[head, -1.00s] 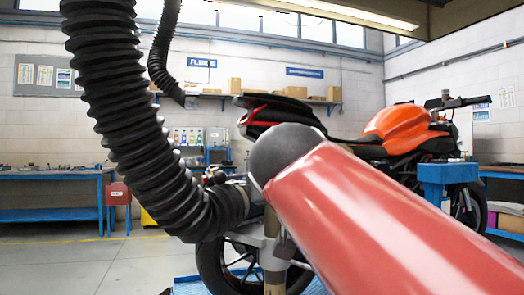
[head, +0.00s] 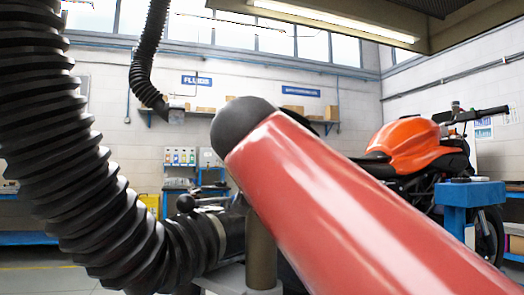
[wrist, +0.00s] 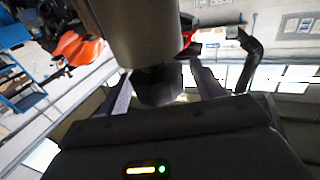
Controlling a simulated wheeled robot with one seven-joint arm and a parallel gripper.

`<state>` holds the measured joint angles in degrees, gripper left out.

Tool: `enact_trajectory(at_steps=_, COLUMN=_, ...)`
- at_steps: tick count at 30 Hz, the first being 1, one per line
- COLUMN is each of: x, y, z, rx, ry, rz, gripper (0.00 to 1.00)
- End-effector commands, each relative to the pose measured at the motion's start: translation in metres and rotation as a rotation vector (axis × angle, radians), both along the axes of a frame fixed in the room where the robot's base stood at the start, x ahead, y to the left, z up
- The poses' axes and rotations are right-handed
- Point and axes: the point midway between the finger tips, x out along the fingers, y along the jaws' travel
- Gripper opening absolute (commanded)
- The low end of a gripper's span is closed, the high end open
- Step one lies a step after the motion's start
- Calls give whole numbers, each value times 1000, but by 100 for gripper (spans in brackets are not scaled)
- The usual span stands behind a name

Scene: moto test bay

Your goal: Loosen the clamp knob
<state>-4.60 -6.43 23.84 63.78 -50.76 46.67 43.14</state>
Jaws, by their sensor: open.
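In the head view a small black ball knob (head: 186,203) on a short lever shows beside the end of the black hose; I take it for the clamp knob. My gripper (wrist: 160,74) shows in the wrist view with its two fingers apart. A dark, blunt piece (wrist: 158,88) lies between the fingers in that picture; I cannot tell whether it is the knob or whether the fingers touch it. A grey-brown cylinder (wrist: 130,30) stands close beyond them. In the head view my red arm link hides much of the middle, and the fingers cannot be made out.
The thick ribbed black hose (head: 50,150) fills the left side, ending in a pale collar near the knob. A grey-brown post (head: 262,255) stands beside it. An orange motorcycle (head: 405,148) and a blue stand (head: 470,195) are at the right. A lamp hangs overhead.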

Motion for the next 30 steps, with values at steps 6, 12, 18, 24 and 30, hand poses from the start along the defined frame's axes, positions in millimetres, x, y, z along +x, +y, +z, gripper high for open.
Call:
enact_trajectory(at_steps=6, x=1, y=3, z=0, rx=1, ry=0, rz=1, gripper=67)
enact_trajectory(at_steps=12, x=1, y=3, z=0, rx=0, ry=0, rz=1, gripper=59)
enact_trajectory(at_steps=18, x=2, y=3, z=0, rx=0, ry=0, rz=1, gripper=33)
enact_trajectory(at_steps=24, x=1, y=3, z=0, rx=0, ry=0, rz=4, gripper=22)
enact_trajectory(at_steps=30, x=1, y=3, z=0, rx=1, ry=0, rz=42, gripper=22)
